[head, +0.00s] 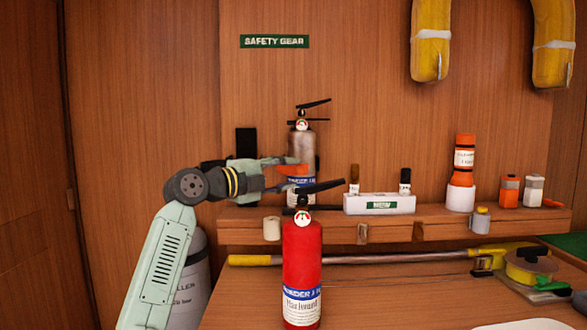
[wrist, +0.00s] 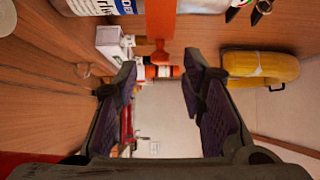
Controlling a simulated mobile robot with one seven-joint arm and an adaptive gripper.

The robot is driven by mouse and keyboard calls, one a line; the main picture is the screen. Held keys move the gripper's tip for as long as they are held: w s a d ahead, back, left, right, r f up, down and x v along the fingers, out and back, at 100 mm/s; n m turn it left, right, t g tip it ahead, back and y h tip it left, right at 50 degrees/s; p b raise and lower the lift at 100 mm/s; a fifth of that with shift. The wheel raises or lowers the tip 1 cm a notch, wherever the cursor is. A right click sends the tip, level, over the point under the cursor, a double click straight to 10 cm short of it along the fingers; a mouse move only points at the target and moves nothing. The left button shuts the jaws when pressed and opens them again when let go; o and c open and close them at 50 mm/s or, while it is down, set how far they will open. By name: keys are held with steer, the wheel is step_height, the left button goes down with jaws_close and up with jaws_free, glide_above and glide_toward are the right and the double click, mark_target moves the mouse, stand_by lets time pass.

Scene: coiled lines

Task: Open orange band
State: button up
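The orange band (head: 306,159) runs across the silver extinguisher (head: 302,141) on the back ledge. In the wrist view the band (wrist: 160,22) is a broad orange strip with a narrower tab (wrist: 160,53) pointing toward my gripper. My gripper (head: 291,174) is to the left of the extinguisher, pointing right at band height. In the wrist view my gripper (wrist: 162,68) is open, with the tab's end near the gap between the fingertips. I cannot tell whether a finger touches it. The band's far side is hidden.
A red extinguisher (head: 302,262) stands in front, close below my gripper. A white box (head: 379,204) with markers, an orange-and-white canister (head: 462,172) and small containers line the ledge to the right. Yellow float rings (head: 430,45) hang above.

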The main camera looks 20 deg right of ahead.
mark_target(291, 168)
steer(key=shift+x, duration=1.5)
jaws_close()
